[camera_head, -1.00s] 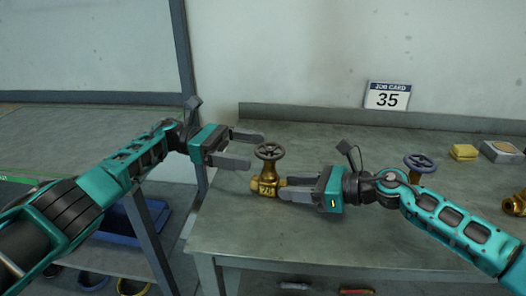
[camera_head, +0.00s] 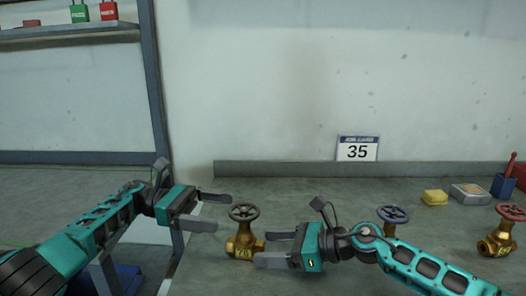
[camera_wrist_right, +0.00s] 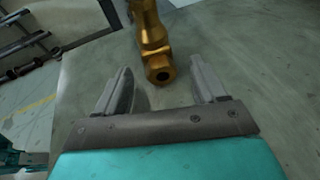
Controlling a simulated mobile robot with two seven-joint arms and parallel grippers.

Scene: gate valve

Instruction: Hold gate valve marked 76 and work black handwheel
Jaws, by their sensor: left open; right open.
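A brass gate valve (camera_head: 245,244) stands upright at the left of the bench, topped by a dark handwheel (camera_head: 243,211). A plate on its body carries a mark too small to read. My left gripper (camera_head: 224,212) is open, its fingertips just left of the handwheel, with nothing between them. My right gripper (camera_head: 262,248) is open at the valve's right side. In the right wrist view the valve (camera_wrist_right: 152,37) points its round port (camera_wrist_right: 160,72) into the mouth of my open right gripper (camera_wrist_right: 166,80), with a gap beside each finger.
A card reading 35 (camera_head: 357,151) stands at the back ledge. A valve with a blue handwheel (camera_head: 392,214) is behind my right arm; another with a red-brown handwheel (camera_head: 509,212) is far right.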

